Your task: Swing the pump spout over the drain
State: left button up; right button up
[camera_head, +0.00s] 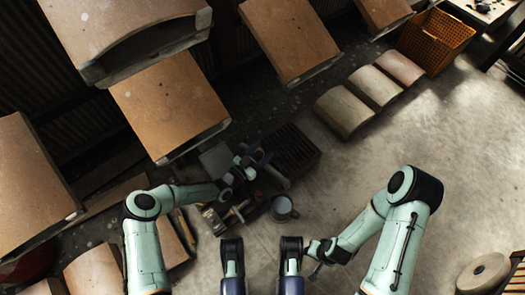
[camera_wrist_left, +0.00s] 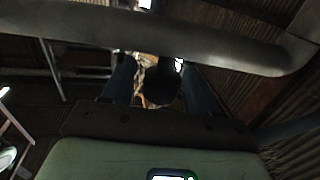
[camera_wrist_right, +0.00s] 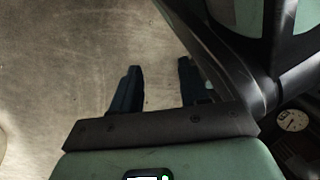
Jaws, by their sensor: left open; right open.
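My left gripper (camera_head: 256,160) is open, out in front near the middle of the head view, beside a dark slatted grate (camera_head: 291,152) that looks like the drain. In the left wrist view, a dark rounded piece (camera_wrist_left: 161,84) shows between its spread fingers. A grey pipe (camera_wrist_left: 215,46) crosses above their tips; I cannot tell whether either is the pump spout. The pump is not clearly made out in the head view, where my arm covers part of that spot. My right gripper (camera_wrist_right: 157,85) is open and empty over bare floor, low at the right of the head view.
A grey bucket (camera_head: 284,209) stands on the floor below the grate. Brown panels (camera_head: 170,103) hang at upper left. Rounded pads (camera_head: 345,110) and an orange crate (camera_head: 436,42) lie at upper right. A round gauge (camera_wrist_right: 293,120) shows in the right wrist view.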

pick_arm(q)
jog(key=shift+w+d, duration=0.3)
pick_arm(e)
jog(key=shift+s+f, duration=0.15)
jog(key=shift+s, duration=0.15)
